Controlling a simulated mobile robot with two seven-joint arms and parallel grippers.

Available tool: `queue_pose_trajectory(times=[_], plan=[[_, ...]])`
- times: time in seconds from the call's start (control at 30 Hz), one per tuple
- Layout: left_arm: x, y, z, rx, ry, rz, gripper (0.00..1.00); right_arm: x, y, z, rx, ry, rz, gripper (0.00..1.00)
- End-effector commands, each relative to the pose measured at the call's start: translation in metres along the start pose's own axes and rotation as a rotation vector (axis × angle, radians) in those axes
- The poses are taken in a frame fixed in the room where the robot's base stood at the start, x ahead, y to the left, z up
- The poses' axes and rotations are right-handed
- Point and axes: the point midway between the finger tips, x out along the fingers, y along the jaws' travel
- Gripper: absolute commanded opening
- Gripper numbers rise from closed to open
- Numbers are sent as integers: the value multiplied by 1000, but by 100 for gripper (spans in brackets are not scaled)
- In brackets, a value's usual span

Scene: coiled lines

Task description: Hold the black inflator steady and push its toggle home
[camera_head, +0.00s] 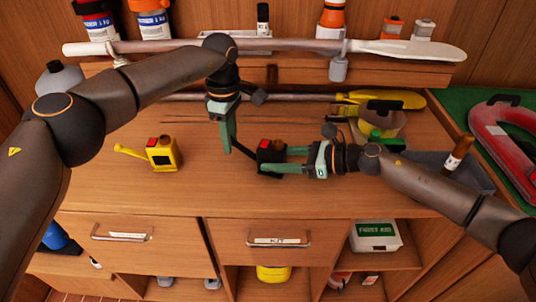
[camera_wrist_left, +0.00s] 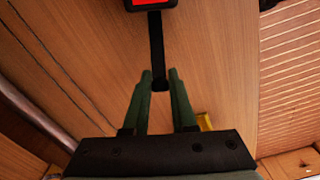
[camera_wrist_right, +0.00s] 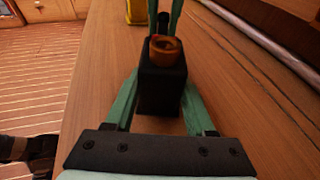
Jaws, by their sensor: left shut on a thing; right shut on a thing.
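The black inflator (camera_head: 270,150) stands on the wooden bench top with a red patch on top. It also shows at the top edge of the left wrist view (camera_wrist_left: 134,4) and in the right wrist view (camera_wrist_right: 162,88). My right gripper (camera_head: 270,161) comes from the right, its fingers shut on either side of the inflator's body. The black toggle (camera_wrist_left: 156,45) sticks out from the inflator to the left. My left gripper (camera_wrist_left: 160,78) points down from above, shut on the toggle's outer end. In the head view my left fingers (camera_head: 233,148) partly hide the toggle.
A yellow inflator (camera_head: 162,153) with its arm out stands to the left. Oars (camera_head: 410,50) and (camera_head: 410,99) lie along the back. A grey bin (camera_head: 460,175) and a roll (camera_head: 380,122) are at the right. Bare bench (camera_head: 110,190) lies at the front left.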

Motion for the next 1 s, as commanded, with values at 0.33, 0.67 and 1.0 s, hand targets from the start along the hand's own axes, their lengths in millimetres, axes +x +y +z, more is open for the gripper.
queue_pose_trajectory(times=[0.33,0.67,1.0], plan=[[-7,0,6,3,-3,3,1,0,1,-2,1,3,1,10],[-12,1,11,5,-4,4,2,0,1,-2,1,3,2,10],[-17,0,17,4,-5,2,1,1,1,-2,1,3,2,10]])
